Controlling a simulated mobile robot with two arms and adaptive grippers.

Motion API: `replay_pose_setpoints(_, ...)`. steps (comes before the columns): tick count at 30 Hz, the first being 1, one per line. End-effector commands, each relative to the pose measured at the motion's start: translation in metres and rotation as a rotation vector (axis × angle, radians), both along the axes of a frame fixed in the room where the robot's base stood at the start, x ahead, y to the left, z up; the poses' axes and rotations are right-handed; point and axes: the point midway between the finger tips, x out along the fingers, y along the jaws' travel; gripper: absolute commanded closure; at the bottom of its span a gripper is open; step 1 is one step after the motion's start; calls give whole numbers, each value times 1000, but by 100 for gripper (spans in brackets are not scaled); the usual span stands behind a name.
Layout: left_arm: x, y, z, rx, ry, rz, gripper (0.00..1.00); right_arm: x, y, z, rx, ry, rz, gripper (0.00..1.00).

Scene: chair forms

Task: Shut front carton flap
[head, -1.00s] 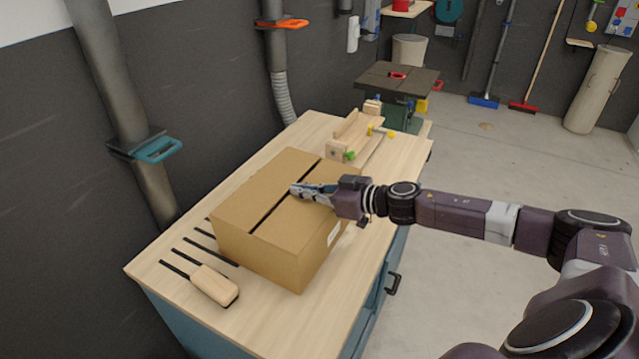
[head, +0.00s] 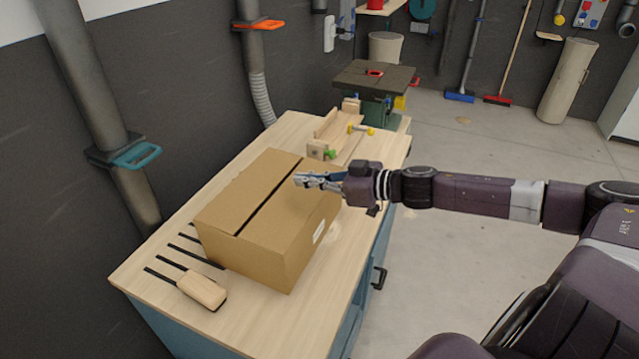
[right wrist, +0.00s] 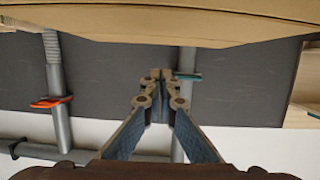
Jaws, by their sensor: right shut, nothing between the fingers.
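A brown cardboard carton (head: 262,262) stands on the wooden workbench in the head view. Its two top flaps lie flat, with a dark narrow gap running between them. The near flap (head: 285,222) is on the right of the gap and the far flap (head: 248,190) is on the left. My right gripper (head: 298,180) is shut and empty, over the near flap's back part; whether it touches the flap is hard to tell. In the right wrist view the shut fingertips (right wrist: 160,76) point away, and cardboard (right wrist: 150,24) fills the top edge. My left gripper is not in view.
The workbench top (head: 255,325) is bare in front of the carton. A wooden block (head: 202,290) and dark slots lie at the left. A wooden jig with clamps (head: 335,135) sits behind the carton. A grey wall and pipes (head: 105,100) stand on the left.

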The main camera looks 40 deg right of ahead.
Motion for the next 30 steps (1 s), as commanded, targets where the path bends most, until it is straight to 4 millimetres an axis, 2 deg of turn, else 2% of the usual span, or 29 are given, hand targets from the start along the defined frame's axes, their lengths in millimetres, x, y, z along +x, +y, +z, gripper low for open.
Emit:
replay_pose_setpoints(9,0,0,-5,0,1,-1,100,-13,-4,1,-3,4,5,100)
replay_pose_setpoints(12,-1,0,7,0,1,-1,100,-18,-6,8,1,4,6,100)
replay_pose_setpoints(18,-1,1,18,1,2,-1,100,-27,-11,10,1,4,6,100)
replay_pose_setpoints(30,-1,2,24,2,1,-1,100,-33,-16,11,-3,-1,4,100)
